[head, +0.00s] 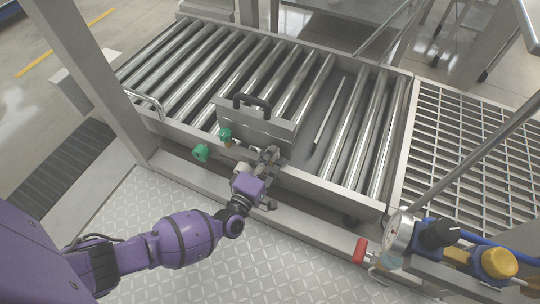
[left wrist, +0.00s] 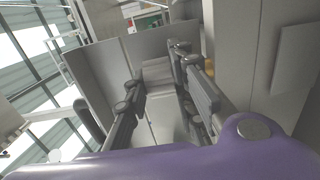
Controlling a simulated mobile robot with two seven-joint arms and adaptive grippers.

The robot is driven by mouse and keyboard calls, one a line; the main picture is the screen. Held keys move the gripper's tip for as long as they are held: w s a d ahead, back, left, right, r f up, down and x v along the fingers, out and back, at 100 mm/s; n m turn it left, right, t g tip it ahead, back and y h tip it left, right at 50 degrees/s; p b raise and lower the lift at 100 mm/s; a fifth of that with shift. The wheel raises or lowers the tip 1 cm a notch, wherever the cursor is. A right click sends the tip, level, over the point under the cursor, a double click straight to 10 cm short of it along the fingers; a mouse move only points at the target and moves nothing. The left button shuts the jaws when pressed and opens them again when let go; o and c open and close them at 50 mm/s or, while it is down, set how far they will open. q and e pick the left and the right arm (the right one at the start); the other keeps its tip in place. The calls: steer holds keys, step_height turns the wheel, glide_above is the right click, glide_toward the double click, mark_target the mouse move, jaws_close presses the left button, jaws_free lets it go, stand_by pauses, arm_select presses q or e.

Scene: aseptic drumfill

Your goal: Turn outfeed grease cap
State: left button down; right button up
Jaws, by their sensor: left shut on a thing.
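My left gripper (head: 270,158) is at the front side rail of the roller conveyor (head: 215,85), just below the grey box-like guard with a black handle (head: 255,119). Its fingers also show in the left wrist view (left wrist: 158,88), on either side of a light grey piece (left wrist: 158,73). They are shut on it, but its shape is mostly hidden. I cannot tell whether it is the grease cap. Two green fittings, a knob-like one (head: 201,153) and one with a brownish base (head: 226,135), are left of the gripper, apart from it. My right gripper is not in view.
A metal grating (head: 465,150) lies to the right of the conveyor. At the lower right are a gauge (head: 398,237), a black knob (head: 437,233), a yellow button (head: 498,262) and a red handle (head: 360,251). A steel post (head: 90,75) stands at left. The tread-plate floor (head: 300,260) in front is clear.

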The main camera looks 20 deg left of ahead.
arm_select(q)
steer(key=n+y, duration=0.1)
steer(key=n+y+p, duration=0.1)
steer(key=y, duration=0.1)
steer(key=shift+d, duration=0.25)
steer(key=shift+n+g+y, duration=0.5)
steer(key=shift+n+y, duration=1)
steer(key=shift+y, duration=0.9)
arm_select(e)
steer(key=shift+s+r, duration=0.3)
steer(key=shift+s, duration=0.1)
arm_select(q)
steer(key=c, duration=1.5)
jaws_free()
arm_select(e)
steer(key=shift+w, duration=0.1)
